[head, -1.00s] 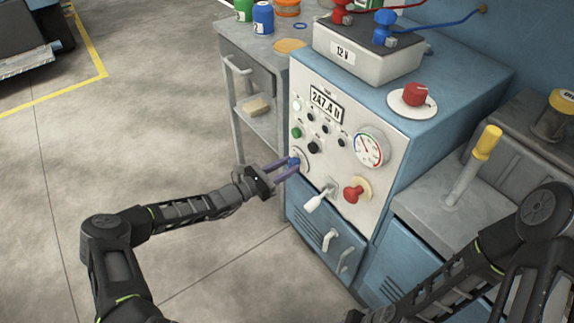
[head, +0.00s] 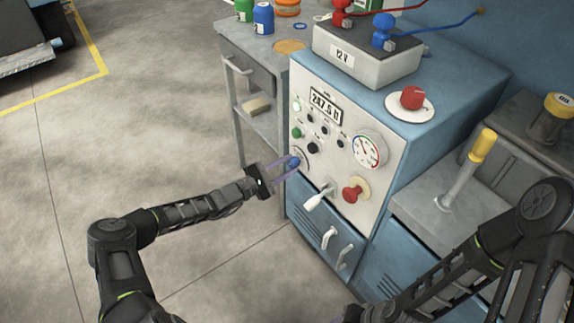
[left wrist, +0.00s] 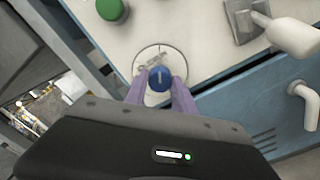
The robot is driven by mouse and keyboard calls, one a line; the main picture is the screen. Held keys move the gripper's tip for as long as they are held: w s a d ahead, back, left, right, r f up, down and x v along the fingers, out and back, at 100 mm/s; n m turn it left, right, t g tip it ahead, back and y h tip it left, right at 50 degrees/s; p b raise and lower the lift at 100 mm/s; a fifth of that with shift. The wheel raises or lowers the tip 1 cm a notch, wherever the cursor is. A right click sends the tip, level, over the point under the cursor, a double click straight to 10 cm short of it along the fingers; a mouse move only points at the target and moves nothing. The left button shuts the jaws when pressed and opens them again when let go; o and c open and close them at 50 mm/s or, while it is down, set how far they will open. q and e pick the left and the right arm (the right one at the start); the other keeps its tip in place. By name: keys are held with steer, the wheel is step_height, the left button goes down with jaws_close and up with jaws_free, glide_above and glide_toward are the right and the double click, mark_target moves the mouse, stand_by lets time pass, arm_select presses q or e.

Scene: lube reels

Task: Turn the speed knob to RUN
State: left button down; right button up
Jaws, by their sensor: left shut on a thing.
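The speed knob (head: 293,162) is a small blue knob on a round pale dial at the lower left of the white control panel (head: 322,155). It also shows in the left wrist view (left wrist: 159,79), with a light pointer line on its face. My left gripper (head: 288,166) is shut on the knob, one purple finger on each side of it. The dial's lettering is too small to read. My right gripper (head: 345,317) is mostly cut off at the bottom edge of the head view, and its jaws cannot be made out.
A white toggle lever (head: 319,197) and a red mushroom button (head: 355,191) sit right of the knob. A green button (left wrist: 112,8) is above it in the left wrist view. A grey side table (head: 262,42) stands left of the cabinet.

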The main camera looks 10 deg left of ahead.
stand_by(0.4)
arm_select(q)
steer(key=c, duration=1)
jaws_free()
steer(key=shift+c, duration=0.2)
steer(key=p+v, duration=0.1)
steer(key=v, duration=0.7)
